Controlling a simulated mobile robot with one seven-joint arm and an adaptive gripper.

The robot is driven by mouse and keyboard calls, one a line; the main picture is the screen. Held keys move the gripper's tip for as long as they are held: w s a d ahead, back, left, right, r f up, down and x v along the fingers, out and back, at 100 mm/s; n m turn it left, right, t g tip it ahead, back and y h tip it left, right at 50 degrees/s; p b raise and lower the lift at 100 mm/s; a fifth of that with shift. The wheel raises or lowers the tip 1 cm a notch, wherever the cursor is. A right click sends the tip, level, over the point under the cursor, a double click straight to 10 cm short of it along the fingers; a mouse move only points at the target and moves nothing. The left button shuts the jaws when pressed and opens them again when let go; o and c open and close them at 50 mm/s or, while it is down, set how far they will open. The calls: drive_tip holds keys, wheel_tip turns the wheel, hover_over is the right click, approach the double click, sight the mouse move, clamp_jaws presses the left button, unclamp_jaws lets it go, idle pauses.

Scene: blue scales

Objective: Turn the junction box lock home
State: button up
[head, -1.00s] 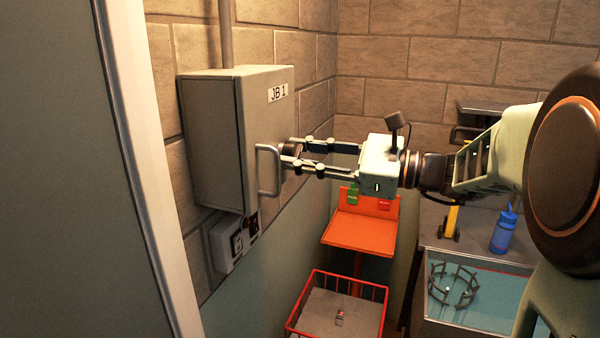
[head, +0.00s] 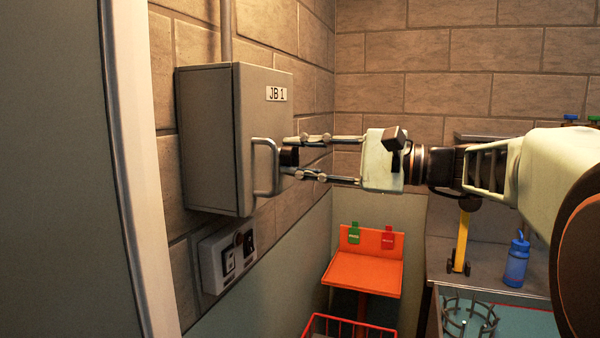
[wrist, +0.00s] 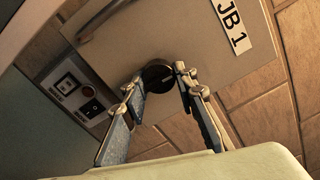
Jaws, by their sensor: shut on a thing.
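The grey junction box (head: 205,140), labelled JB 1, hangs on the block wall at the left in the head view, its door shut. A metal handle (head: 267,168) stands out from the door. The dark round lock knob (head: 289,157) sits on the door just right of the handle. My gripper (head: 291,157) is shut on the lock knob, one finger on either side. In the wrist view my gripper (wrist: 157,80) looks rolled relative to the tilted box.
A switch and socket panel (head: 226,258) is on the wall below the box. An orange stand (head: 362,275) with green and red tags stands below right. A blue bottle (head: 516,262) is on the counter at right.

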drive_tip(key=shift+n+b, duration=0.4)
drive_tip(key=shift+n, duration=0.1)
drive_tip(key=o, duration=1.2)
drive_tip(key=shift+c, duration=0.2)
drive_tip(key=v, duration=1.2)
